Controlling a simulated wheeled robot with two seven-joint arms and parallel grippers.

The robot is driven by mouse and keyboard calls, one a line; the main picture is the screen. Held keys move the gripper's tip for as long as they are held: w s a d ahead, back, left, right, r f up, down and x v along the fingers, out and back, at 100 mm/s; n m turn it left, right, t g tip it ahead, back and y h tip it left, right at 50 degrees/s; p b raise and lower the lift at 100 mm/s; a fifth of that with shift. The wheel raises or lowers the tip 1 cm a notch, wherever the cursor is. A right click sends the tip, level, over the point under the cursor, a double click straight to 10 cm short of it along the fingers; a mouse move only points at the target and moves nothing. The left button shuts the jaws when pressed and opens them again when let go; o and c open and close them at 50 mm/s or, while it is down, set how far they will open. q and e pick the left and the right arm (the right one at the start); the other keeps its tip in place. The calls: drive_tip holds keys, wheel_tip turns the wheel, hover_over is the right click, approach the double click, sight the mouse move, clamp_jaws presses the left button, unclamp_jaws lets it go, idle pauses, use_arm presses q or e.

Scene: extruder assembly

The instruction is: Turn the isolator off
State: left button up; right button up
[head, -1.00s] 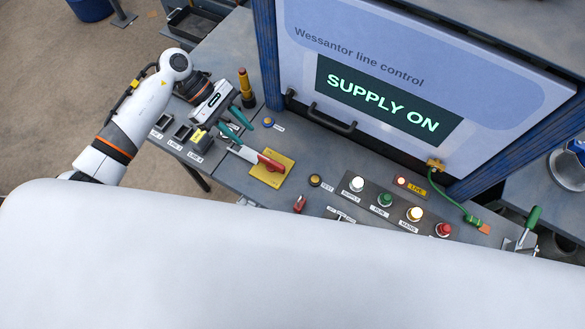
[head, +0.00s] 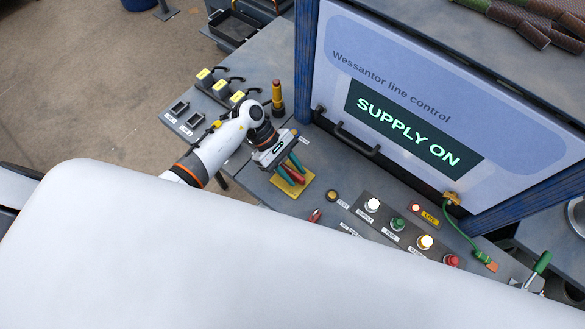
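The isolator is a red handle (head: 295,177) on a yellow plate (head: 293,193) on the grey control desk. My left gripper (head: 291,171) is over it, its two green fingers spread to either side of the red handle. The fingers look apart; whether they touch the handle is too small to tell. The gripper hides part of the handle and plate. The screen (head: 414,122) reads SUPPLY ON. My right gripper is not in view.
A dark bar handle (head: 357,138) is below the screen. A large pale surface fills the foreground.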

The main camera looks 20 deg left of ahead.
use_arm(q)
clamp_jaws()
